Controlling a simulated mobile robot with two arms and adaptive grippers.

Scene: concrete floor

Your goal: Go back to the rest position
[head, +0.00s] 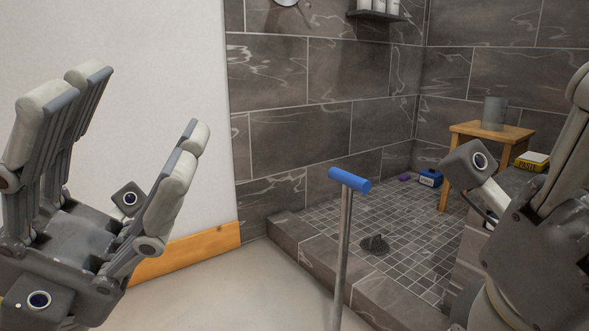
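My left gripper (140,108) is at the left in the head view, raised in front of the white wall. Its grey fingers point up and stand wide apart, with nothing between them. My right gripper (548,225) is at the right edge and cut off by the frame. One finger shows going up; the other side is out of view, so I cannot tell whether it is open or holds anything.
A metal pole with a blue top (349,180) rises between my grippers, touching neither; its lower end is out of view. Behind it is a raised tiled shower floor (400,215) with a drain (375,244). A wooden stool (485,131) bears a grey container (494,113). A yellow PASTE box (531,162) sits nearby.

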